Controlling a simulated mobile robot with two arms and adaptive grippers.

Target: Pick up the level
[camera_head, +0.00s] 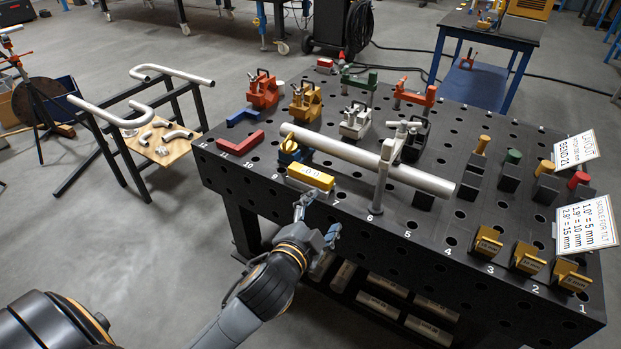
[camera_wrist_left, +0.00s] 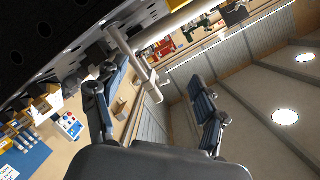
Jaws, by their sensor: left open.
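The level looks to be the yellow block (camera_head: 311,176) with a light face and small round marks, resting on a pale base near the front edge of the black perforated table (camera_head: 225,180). My left gripper (camera_head: 318,217) is just in front of the table edge, below and close to the yellow block, with its fingers apart and nothing between them. In the left wrist view, the two fingers (camera_wrist_left: 152,100) are spread wide; I cannot make out the level there. My right gripper is not in view.
A long metal tube (camera_head: 350,152) lies across supports behind the level, with a grey upright clamp (camera_head: 380,178) at its middle. A red angle piece (camera_head: 240,143) lies to the left. Yellow-faced blocks (camera_head: 487,242) and sign cards (camera_head: 588,222) stand to the right.

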